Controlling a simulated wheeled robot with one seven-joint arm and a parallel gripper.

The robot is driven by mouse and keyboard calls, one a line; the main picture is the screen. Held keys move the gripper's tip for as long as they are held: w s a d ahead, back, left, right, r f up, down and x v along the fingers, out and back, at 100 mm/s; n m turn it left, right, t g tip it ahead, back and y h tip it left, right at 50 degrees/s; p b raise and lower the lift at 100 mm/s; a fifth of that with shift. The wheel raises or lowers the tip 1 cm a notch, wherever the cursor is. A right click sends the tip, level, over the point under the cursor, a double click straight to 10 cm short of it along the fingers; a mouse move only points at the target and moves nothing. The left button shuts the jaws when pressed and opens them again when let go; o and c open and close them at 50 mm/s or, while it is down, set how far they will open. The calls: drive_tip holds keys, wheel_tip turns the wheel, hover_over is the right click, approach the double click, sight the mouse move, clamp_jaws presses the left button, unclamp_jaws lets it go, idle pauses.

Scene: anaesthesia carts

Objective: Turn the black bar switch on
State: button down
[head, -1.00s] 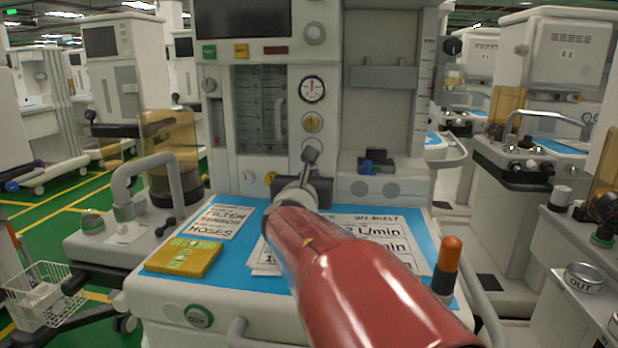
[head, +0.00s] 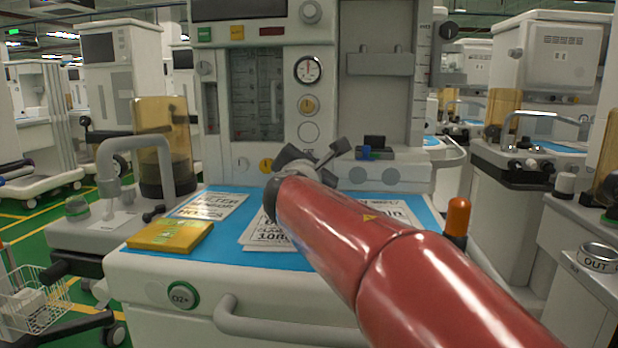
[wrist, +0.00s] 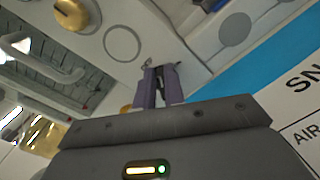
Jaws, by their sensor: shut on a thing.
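My gripper (head: 312,157) is at the lower front panel of the near anaesthesia cart (head: 375,105), at the end of my red arm. The wrist view shows its two fingers (wrist: 160,78) against the pale panel, close together on a narrow dark piece. I take this piece to be the black bar switch (wrist: 160,86). Most of it is hidden by the fingers, and its turned angle cannot be read. In the head view my gripper and arm cover that spot.
A yellow knob (head: 308,105) and a round gauge (head: 308,69) sit above my gripper. A blue mat (head: 220,257) with printed sheets and a yellow box (head: 170,236) lies below. An orange-topped post (head: 457,217) stands right of my arm. Other carts stand behind.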

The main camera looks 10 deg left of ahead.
drive_tip(key=shift+d+f+m+b, duration=0.1)
drive_tip(key=shift+f+m+b, duration=0.15)
drive_tip(key=shift+m+b, duration=0.55)
drive_tip(key=c, duration=1.5)
unclamp_jaws()
drive_tip(key=shift+r, duration=0.1)
drive_tip(key=s, duration=0.2)
drive_tip(key=s+b, duration=0.1)
drive_tip(key=s, duration=0.4)
drive_tip(key=shift+s+d, duration=0.25)
drive_tip(key=shift+s, duration=0.15)
drive_tip(key=shift+o, duration=0.6)
